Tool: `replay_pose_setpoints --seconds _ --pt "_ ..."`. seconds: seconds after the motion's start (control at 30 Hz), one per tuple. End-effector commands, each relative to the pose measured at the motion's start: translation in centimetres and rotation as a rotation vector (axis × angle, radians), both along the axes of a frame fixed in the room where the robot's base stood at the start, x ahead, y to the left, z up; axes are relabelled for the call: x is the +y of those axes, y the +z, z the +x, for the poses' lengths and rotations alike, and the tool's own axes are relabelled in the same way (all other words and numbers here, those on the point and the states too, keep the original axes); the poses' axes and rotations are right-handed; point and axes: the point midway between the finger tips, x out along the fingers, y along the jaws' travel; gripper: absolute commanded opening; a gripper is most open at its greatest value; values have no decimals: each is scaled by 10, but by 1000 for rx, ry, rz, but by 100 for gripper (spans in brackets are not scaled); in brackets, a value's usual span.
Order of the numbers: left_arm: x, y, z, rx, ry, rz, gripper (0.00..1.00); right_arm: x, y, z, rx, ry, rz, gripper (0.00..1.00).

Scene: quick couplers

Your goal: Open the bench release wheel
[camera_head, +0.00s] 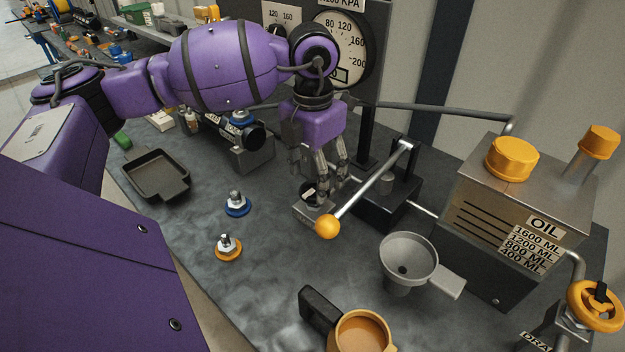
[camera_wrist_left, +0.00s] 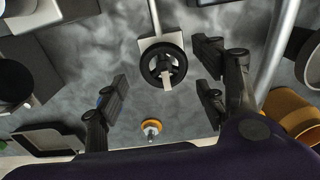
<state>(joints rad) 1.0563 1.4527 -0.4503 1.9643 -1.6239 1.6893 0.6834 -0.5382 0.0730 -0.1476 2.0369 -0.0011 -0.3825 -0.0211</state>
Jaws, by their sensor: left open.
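The bench release wheel, a small black handwheel (camera_wrist_left: 163,65) with a pale pointer tab, sits on a light metal block in the wrist view. In the head view the wheel (camera_head: 309,192) is partly hidden by my fingers, on top of the block (camera_head: 312,211). My left gripper (camera_head: 326,188) points down just above the wheel. In the wrist view its fingers (camera_wrist_left: 163,88) are spread wide, with the wheel between and beyond them. Nothing is held, and contact with the wheel does not show. My right gripper is not in view.
A pump lever with an orange knob (camera_head: 328,227) slants close beside my left fingers. A funnel (camera_head: 408,260), an oil tank (camera_head: 520,215) and an orange drain wheel (camera_head: 597,306) stand to the right. Blue (camera_head: 237,205) and orange (camera_head: 228,247) couplers stand left.

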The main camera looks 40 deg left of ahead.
Motion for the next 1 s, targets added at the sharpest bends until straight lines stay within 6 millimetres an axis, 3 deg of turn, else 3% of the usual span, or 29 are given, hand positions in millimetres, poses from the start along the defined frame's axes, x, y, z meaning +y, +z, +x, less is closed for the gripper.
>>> replay_pose_setpoints --seconds 0.2,0.43,0.6,1.0 --pt "0 50 1 -6 2 0 64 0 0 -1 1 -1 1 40" --pt "0 87 1 -4 2 1 64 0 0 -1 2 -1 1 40" --pt "1 98 1 -2 2 1 64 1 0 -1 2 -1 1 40" --pt "1 98 0 -2 2 1 64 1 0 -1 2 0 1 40"
